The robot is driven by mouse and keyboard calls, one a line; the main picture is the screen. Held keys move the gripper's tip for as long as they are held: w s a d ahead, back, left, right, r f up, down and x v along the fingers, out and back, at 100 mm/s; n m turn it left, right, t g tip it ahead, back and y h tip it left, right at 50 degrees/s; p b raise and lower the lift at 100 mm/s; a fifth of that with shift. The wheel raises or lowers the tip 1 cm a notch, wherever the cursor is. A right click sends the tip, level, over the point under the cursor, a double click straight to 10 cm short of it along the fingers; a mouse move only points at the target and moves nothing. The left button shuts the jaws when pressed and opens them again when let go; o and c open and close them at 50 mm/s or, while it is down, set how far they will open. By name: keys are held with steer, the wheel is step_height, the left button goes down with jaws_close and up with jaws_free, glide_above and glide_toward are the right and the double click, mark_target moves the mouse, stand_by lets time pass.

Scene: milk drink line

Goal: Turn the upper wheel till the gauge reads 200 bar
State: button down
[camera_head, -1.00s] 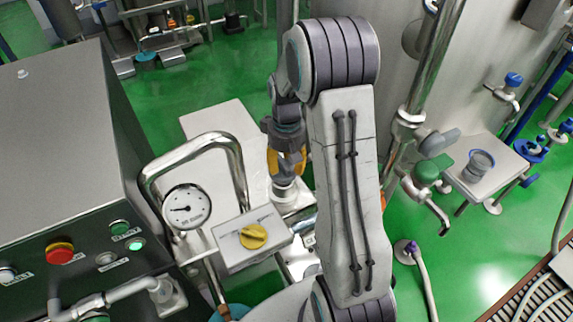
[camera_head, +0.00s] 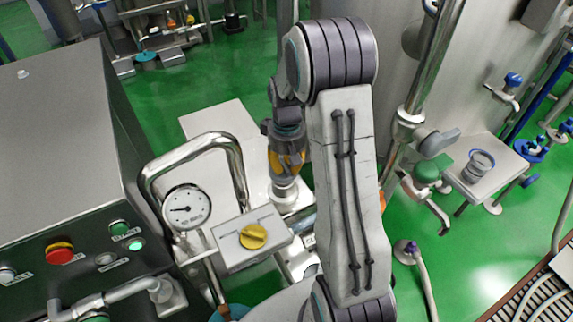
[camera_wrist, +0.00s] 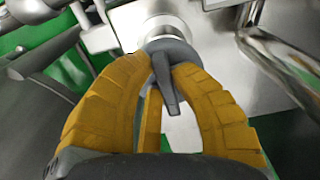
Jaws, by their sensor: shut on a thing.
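The round gauge (camera_head: 186,207) has a white face and stands at the left in the head view. Its dark needle points left; the numbers are too small to read. My gripper (camera_head: 287,168) points down onto a silver fitting right of the gauge. In the wrist view, its yellow fingers (camera_wrist: 167,62) are closed around a dark grey wheel (camera_wrist: 168,85) with a protruding lever-like part. The fingers cover much of the wheel. In the head view the wheel is mostly hidden by the gripper.
A box with a yellow knob (camera_head: 253,237) and a bent silver pipe (camera_head: 190,146) stand beside the gauge. A grey cabinet (camera_head: 60,140) with buttons is at the left. A steel tank (camera_head: 480,60) and a small table (camera_head: 490,183) are at the right.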

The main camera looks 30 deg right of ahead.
mark_target(284, 166)
stand_by(0.4)
steer(key=m, duration=0.1)
steer(key=m+b, duration=0.1)
steer(key=m, duration=0.2)
steer(key=shift+a+f+m, duration=0.1)
steer(key=shift+a+m, duration=0.15)
steer(key=shift+m, duration=0.15)
steer(key=shift+a+m+b, duration=0.2)
steer(key=shift+m+b, duration=0.3)
steer(key=shift+m, duration=1.4)
steer(key=c, duration=1.1)
jaws_free()
step_height(284, 166, up, 12)
